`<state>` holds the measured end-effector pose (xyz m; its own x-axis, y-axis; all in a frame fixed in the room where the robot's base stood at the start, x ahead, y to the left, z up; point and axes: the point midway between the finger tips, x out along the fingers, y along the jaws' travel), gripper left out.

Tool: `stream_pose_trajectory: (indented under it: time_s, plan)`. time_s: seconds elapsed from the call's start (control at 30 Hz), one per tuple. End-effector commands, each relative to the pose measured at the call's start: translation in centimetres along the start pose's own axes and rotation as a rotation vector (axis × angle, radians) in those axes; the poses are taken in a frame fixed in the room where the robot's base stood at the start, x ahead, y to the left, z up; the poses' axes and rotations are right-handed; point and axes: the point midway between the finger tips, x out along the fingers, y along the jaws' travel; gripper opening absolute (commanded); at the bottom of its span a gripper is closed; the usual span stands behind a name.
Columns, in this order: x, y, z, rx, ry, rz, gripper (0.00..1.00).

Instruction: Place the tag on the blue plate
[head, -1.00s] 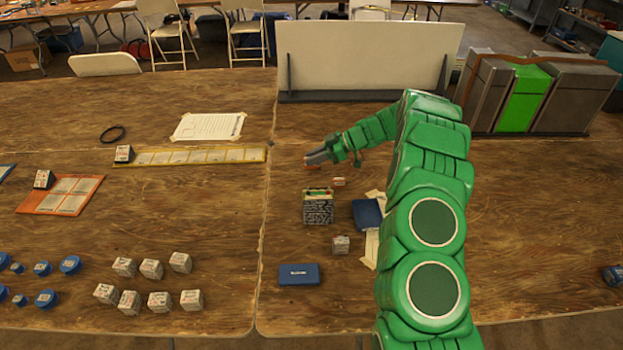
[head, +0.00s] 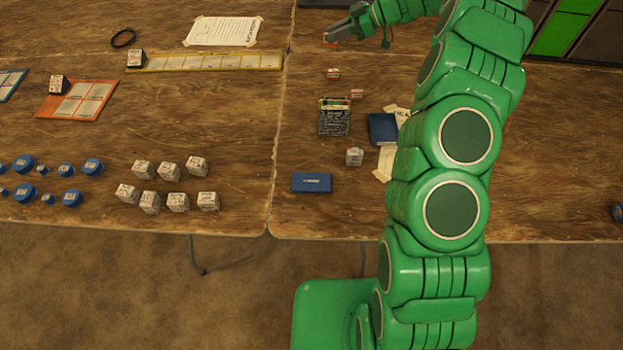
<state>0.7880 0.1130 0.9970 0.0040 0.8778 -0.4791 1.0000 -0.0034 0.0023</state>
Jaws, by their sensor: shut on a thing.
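My gripper (head: 336,36) is at the top of the head view, above the far part of the right table. It is shut on a small orange-red piece (head: 330,42), which I take to be the tag; its face is too small to read. A blue plate (head: 10,84) with pale cells is partly in view at the left edge, far to the left of my gripper. A flat blue box (head: 311,182) lies near the table's front edge. A darker blue flat thing (head: 383,128) lies on papers beside my arm.
Two small tag-like pieces (head: 333,73) lie beyond a patterned box (head: 334,118). A small cube (head: 354,156) stands nearby. An orange plate (head: 75,101), a yellow strip (head: 215,62), several cubes (head: 178,202) and blue round pieces (head: 92,166) are on the left table.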

Motion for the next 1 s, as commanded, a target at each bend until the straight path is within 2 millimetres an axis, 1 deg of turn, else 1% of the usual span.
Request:
stream_pose_trajectory:
  time_s: [0.17,0.47,0.57,0.67,0.8,0.9,1.0]
  plan:
    - [-0.7,-0.7,1.1,0.013,0.000,0.021,0.00]
    - [-2.0,-2.5,2.8,0.032,0.002,0.058,0.00]
    - [-2.4,-3.7,3.5,0.041,0.002,0.072,0.00]
    - [-3.0,-5.2,4.5,0.051,0.005,0.091,0.00]
    - [-3.5,-7.8,5.5,0.059,0.005,0.112,0.00]
    - [-3.6,-9.7,6.2,0.067,0.005,0.123,0.00]
    - [-3.5,-11.8,6.5,0.067,0.006,0.125,0.00]
